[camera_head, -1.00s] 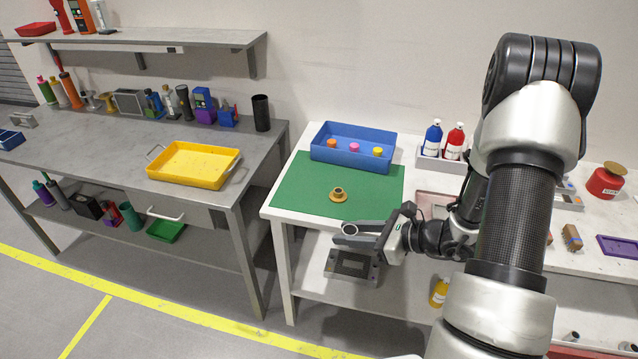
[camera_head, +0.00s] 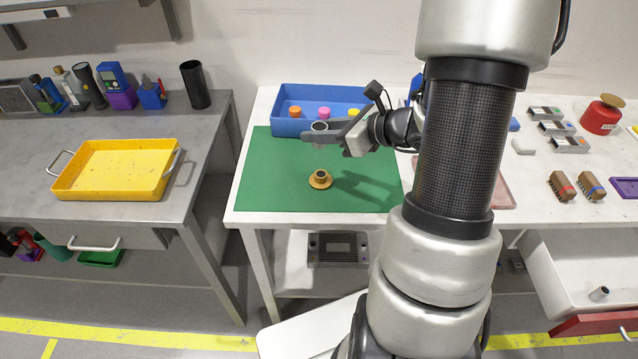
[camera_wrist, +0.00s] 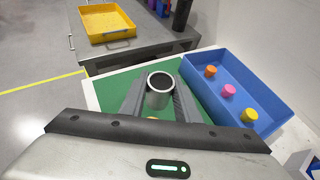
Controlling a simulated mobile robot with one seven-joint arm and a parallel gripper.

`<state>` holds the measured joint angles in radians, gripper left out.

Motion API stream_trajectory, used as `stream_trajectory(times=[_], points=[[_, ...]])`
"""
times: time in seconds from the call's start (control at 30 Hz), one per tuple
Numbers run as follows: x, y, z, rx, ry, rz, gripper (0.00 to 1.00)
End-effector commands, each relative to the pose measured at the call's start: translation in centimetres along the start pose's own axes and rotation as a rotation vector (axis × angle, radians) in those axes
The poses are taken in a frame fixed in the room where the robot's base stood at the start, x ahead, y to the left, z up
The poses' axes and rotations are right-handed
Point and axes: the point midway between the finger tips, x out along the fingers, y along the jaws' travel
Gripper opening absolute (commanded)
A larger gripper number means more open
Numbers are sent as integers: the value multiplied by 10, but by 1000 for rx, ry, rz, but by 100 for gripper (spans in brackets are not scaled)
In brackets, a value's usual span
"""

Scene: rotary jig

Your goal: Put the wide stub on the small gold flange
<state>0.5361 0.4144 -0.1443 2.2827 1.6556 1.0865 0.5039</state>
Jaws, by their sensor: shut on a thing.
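The small gold flange (camera_head: 320,180) sits on the green mat (camera_head: 265,180), its short collar pointing up. In the wrist view only a sliver of gold shows below the held part. My gripper (camera_head: 318,134) is shut on the wide stub (camera_head: 320,127), a short grey metal tube with a dark open bore. In the wrist view the stub (camera_wrist: 159,91) stands roughly upright between the two fingers. In the head view my gripper and the stub appear above and behind the flange, apart from it.
A blue tray (camera_head: 262,126) with orange, pink and yellow pieces stands at the back of the white table, close to my gripper. A yellow tray (camera_head: 75,181) is on the grey bench at left. The mat around the flange is clear.

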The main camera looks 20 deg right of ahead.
Motion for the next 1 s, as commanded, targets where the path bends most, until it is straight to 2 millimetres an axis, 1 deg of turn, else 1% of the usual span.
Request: stream_trajectory(times=[0.07, 0.2, 0.3, 0.47, 0.7, 0.77, 1.0], points=[[2, -2, -11, 11, -1, -12, 7], [14, -3, -34, 16, 0, -12, 7], [20, -2, -47, 13, -2, -12, 7], [25, -3, -56, 10, -3, -13, 7], [39, -2, -85, 11, -2, -12, 7], [40, -2, -88, 10, -3, -12, 7], [40, -3, -88, 8, -3, -13, 7]])
